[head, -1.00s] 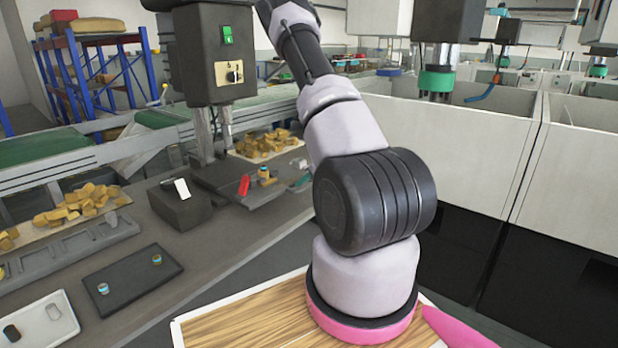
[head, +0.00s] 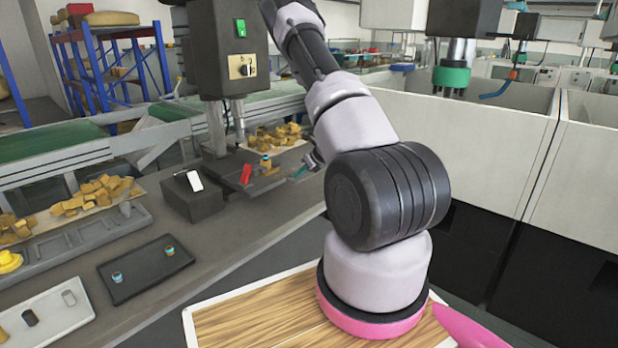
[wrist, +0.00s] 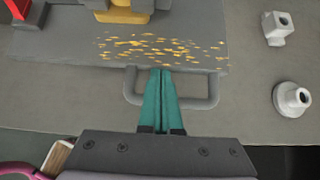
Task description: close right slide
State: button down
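The slide is a dark grey plate with a U-shaped handle (wrist: 213,88) on its near edge in the wrist view. Its top carries scattered yellow chips (wrist: 165,47). In the head view the slide plate (head: 262,184) sticks out under the press machine. My gripper (wrist: 161,75) has teal fingers lying close together, with only a thin gap. They cross over the handle's front bar, and their tips end near the plate's edge. I cannot tell whether they touch the handle. In the head view my gripper (head: 301,172) is partly hidden beside the slide.
A red part (head: 246,174) and a yellow part (wrist: 128,11) are by the slide. Two light grey fittings (wrist: 277,28) (wrist: 292,99) stand on the bench to the right. A black tray (head: 146,269) lies further left. White tank walls (head: 480,140) stand right of my arm.

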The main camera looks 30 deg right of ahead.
aim_at(274, 158)
jog(key=w+a, duration=0.1)
jog(key=w, duration=0.3)
jog(key=w+a, duration=0.2)
jog(key=w, duration=0.3)
jog(key=w+a, duration=0.2)
jog(key=w, duration=0.2)
jog(key=shift+w, duration=0.4)
jog(key=shift+w+a+r, duration=0.1)
jog(key=shift+w+a, duration=0.05)
jog(key=shift+w, duration=0.15)
